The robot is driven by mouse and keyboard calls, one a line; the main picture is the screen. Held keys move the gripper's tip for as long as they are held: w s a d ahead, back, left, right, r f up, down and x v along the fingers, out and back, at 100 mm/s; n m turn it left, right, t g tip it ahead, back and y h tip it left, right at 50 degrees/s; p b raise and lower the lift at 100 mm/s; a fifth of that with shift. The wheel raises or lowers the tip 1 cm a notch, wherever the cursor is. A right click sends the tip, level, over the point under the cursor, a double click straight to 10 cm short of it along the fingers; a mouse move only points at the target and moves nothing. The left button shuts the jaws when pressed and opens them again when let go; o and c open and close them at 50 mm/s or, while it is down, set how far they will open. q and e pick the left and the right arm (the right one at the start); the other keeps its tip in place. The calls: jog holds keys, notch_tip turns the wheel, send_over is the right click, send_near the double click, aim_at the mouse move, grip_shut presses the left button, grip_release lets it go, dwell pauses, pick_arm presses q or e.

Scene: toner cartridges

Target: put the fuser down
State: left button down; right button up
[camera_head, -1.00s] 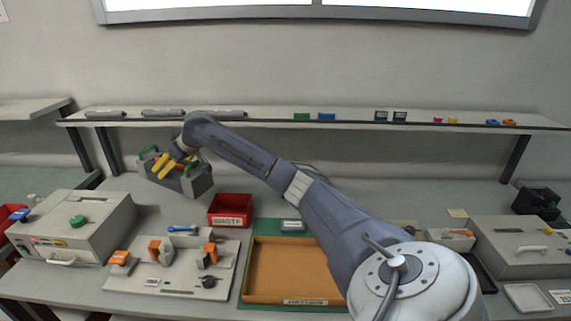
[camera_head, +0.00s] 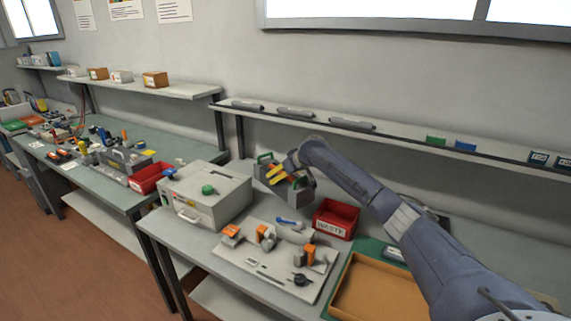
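The fuser (camera_head: 301,194) looks like a grey block with green parts at its ends, behind the assembly board and left of the red waste bin. My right arm comes in from the lower right. Its gripper (camera_head: 277,175) is over the middle of the fuser, where yellow finger-like pieces show against the block. The wrist hides part of the fuser. The view is too small to tell whether the fingers are closed on it, or whether its underside touches the bench. My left gripper is not in view.
A red waste bin (camera_head: 335,219) is close to the fuser's right. A white machine (camera_head: 205,194) with a green knob stands to its left. A board (camera_head: 270,263) with orange and grey parts lies in front. An orange-brown tray (camera_head: 378,291) is at the lower right. A shelf (camera_head: 390,133) runs behind.

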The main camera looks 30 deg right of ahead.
aim_at(297, 190)
jog(key=shift+w+f, duration=0.1)
jog(key=shift+f, duration=5.5)
jog(key=o, duration=1.4)
jog(key=shift+f, duration=0.15)
jog(key=shift+o, duration=0.2)
jog(key=shift+v, duration=6.1)
